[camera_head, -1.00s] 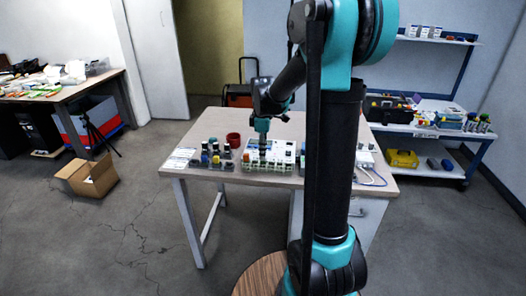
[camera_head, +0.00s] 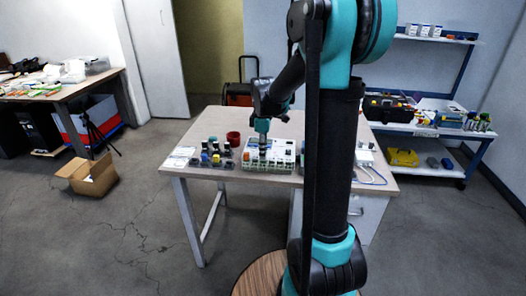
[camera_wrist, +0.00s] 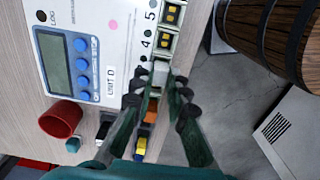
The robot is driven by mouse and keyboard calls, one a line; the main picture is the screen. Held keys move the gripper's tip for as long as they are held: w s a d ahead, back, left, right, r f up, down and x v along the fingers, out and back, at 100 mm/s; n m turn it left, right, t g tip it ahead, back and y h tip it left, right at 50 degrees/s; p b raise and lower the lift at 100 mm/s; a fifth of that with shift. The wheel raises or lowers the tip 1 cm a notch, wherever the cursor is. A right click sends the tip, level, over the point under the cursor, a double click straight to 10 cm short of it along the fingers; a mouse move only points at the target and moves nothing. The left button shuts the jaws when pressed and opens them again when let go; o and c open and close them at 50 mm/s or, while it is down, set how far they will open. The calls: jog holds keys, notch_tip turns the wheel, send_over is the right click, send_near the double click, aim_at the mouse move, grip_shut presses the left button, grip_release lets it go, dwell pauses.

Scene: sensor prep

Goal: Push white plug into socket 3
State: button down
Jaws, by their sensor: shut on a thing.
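The white plug (camera_wrist: 161,72) is between the fingertips of my gripper (camera_wrist: 161,84), which is shut on it. The plug is at the row of sockets along the edge of the white unit (camera_wrist: 112,35), just past socket 4 (camera_wrist: 165,43). Socket 5 (camera_wrist: 171,14) is farther up. The plug and fingers cover the place below socket 4, so I cannot tell how deep the plug sits. In the head view my gripper (camera_head: 264,143) points down onto the unit (camera_head: 282,148) on the table.
A red cup (camera_wrist: 61,119) stands beside the unit; it also shows in the head view (camera_head: 233,139). Several small blocks and plugs (camera_head: 212,156) stand left of the unit. A white sheet (camera_head: 179,158) lies at the table's left end. Cables (camera_head: 372,173) lie at the right end.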

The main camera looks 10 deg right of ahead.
jog(key=shift+f, duration=0.2)
dwell(0.5)
jog(key=c, duration=1.3)
grip_release()
jog(key=shift+o, duration=0.2)
jog(key=shift+r, duration=0.1)
jog(key=shift+r, duration=3.45)
jog(key=s+d+f+m+t, duration=0.2)
jog(key=s+f+m, duration=0.4)
jog(key=s, duration=0.5)
jog(key=s+d+f+m+t, duration=0.2)
jog(key=s+f+m, duration=0.5)
jog(key=s, duration=0.4)
jog(key=shift+f+m, duration=0.15)
jog(key=shift+m, duration=0.55)
